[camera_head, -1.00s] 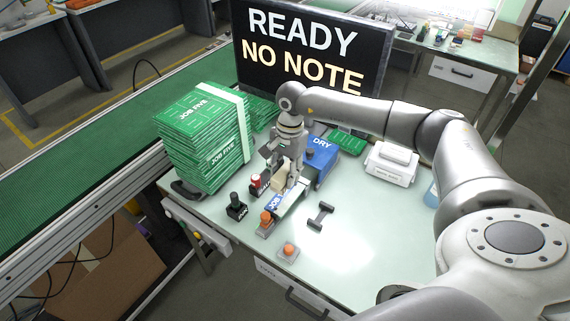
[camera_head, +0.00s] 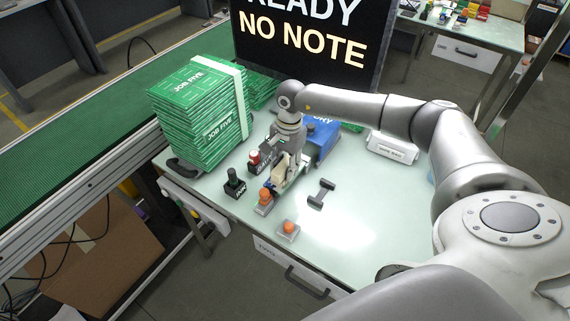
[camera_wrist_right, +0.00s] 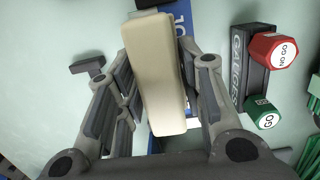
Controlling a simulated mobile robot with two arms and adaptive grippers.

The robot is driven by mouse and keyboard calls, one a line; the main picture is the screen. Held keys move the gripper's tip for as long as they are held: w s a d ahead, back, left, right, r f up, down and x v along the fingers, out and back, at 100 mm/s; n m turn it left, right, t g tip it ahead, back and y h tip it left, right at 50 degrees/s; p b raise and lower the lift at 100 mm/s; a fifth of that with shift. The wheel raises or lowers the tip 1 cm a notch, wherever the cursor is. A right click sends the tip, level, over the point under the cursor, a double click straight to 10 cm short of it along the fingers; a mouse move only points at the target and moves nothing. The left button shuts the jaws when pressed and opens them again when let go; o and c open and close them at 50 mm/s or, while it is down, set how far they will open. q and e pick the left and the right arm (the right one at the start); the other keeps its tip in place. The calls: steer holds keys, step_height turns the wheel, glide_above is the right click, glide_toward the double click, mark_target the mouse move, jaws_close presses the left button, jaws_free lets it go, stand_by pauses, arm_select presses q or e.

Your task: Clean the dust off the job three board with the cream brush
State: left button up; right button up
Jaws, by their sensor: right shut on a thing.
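My right gripper (camera_head: 285,170) is shut on the cream brush (camera_head: 280,168), low over the near-left part of the pale table. In the right wrist view the brush (camera_wrist_right: 155,72) is a long cream block between the fingers. A blue item with white lettering (camera_wrist_right: 178,18) shows behind and beyond the brush; its small visible part in the head view (camera_head: 267,184) lies under the gripper. Whether it is the job three board, and whether the bristles touch it, I cannot tell. No dust is distinguishable. My left gripper is not in view.
A tall stack of green job five boards (camera_head: 197,115) stands left. Red-topped (camera_head: 254,157) and green-topped (camera_head: 233,180) gauges, two orange-knobbed pieces (camera_head: 264,196) (camera_head: 288,228) and a dark dumbbell-shaped piece (camera_head: 321,193) surround the gripper. A blue box (camera_head: 325,137) stands behind. The right front is clear.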

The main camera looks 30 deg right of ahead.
steer(key=shift+f+b, duration=0.7)
stand_by(0.7)
steer(key=shift+b, duration=0.45)
stand_by(2.4)
steer(key=shift+d, duration=0.15)
steer(key=shift+w+d+b, duration=0.3)
steer(key=shift+d+b, duration=0.15)
steer(key=shift+d, duration=0.2)
steer(key=shift+w+d+b, duration=0.25)
steer(key=shift+d+b, duration=0.2)
steer(key=shift+d, duration=0.15)
steer(key=shift+a, duration=0.1)
steer(key=shift+s+a+p, duration=0.25)
steer(key=shift+s+a, duration=0.05)
steer(key=shift+a, duration=0.4)
steer(key=shift+s+a+p, duration=0.2)
steer(key=shift+s+a, duration=0.1)
steer(key=shift+a, duration=0.35)
steer(key=shift+d, duration=0.1)
steer(key=shift+w+d+b, duration=0.3)
steer(key=shift+d+b, duration=0.15)
steer(key=shift+d, duration=0.25)
steer(key=shift+w+d+b, duration=0.3)
steer(key=shift+d+b, duration=0.15)
steer(key=shift+d, duration=0.2)
